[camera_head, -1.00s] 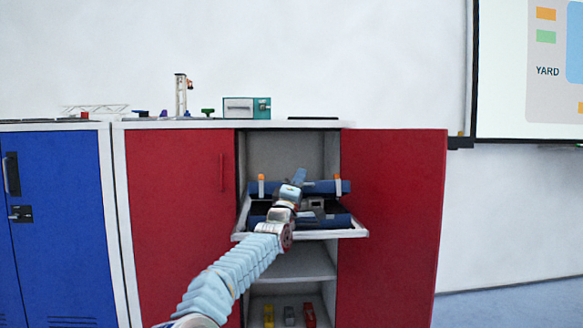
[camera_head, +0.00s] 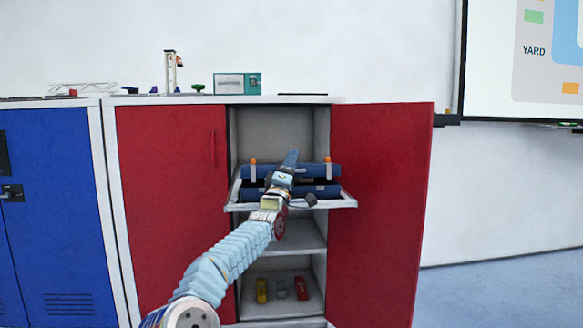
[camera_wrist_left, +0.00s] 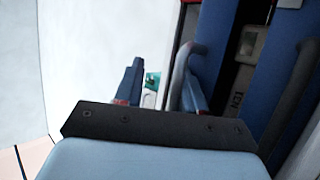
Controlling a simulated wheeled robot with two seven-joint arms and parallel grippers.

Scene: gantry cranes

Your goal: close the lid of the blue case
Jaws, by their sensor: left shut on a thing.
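The blue case stands on a white pull-out shelf (camera_head: 345,203) in the open cabinet. Its lid (camera_head: 318,171) is partly open above the blue base (camera_head: 325,190), with a dark gap between. Orange-topped latches show on the lid. My left gripper (camera_head: 289,160) is at the middle of the lid and hides part of it. In the left wrist view the lid (camera_wrist_left: 215,40) and base (camera_wrist_left: 285,80) appear turned sideways. A grey curved handle (camera_wrist_left: 183,65) lies beside one blue finger. The gripper is shut on the lid, though the contact is mostly hidden. My right gripper is not in view.
A red cabinet door (camera_head: 375,200) stands open at the right, and another red door (camera_head: 170,200) is at the left. A lower shelf holds a yellow (camera_head: 262,290), a grey (camera_head: 281,289) and a red (camera_head: 301,288) item. A teal box (camera_head: 238,83) sits on top.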

